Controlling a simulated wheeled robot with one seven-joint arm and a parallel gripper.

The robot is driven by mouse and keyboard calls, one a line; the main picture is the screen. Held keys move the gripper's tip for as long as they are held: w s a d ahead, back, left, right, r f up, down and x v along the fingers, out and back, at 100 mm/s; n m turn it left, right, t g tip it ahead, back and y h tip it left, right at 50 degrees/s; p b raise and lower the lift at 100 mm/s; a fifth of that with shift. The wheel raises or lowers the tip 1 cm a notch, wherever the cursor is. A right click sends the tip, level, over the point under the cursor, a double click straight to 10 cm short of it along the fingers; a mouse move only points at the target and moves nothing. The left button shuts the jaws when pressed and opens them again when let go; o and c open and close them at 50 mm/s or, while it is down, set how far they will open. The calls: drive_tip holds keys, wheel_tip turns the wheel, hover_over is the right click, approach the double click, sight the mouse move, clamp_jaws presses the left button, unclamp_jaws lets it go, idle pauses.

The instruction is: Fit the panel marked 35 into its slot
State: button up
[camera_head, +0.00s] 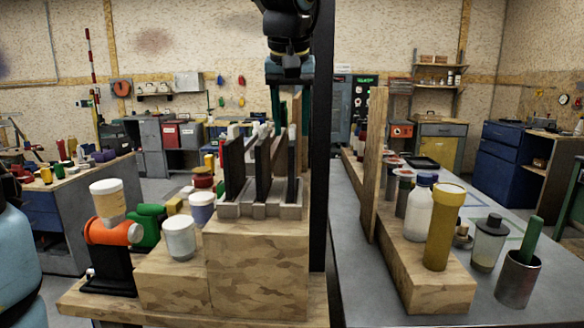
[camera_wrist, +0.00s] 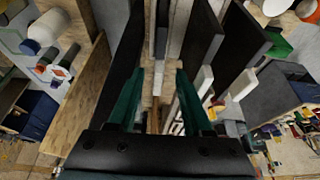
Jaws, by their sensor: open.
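A light grey slotted rack (camera_head: 262,210) stands on a wooden block in the head view. Several dark upright panels (camera_head: 234,168) with pale edges stand in it, side by side. No number 35 is readable, so I cannot tell which panel bears it. My gripper (camera_head: 290,100) is above the right end of the rack, pointing down. In the wrist view its green fingers (camera_wrist: 158,95) are apart, with pale and dark panel edges visible between and beyond them. Dark panels (camera_wrist: 203,40) also show to the right of the fingers. I cannot see any contact.
A tall black post (camera_head: 322,150) stands just right of the rack. Farther right, a grey table (camera_head: 365,285) holds an upright wooden board (camera_head: 374,165), bottles and cups. Left of the rack are an orange cylinder (camera_head: 113,231) and white jars (camera_head: 180,238), close by.

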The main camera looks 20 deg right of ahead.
drive_tip(key=shift+p+x, duration=0.8)
drive_tip(key=shift+x, duration=2)
drive_tip(key=shift+s, duration=0.2)
clamp_jaws()
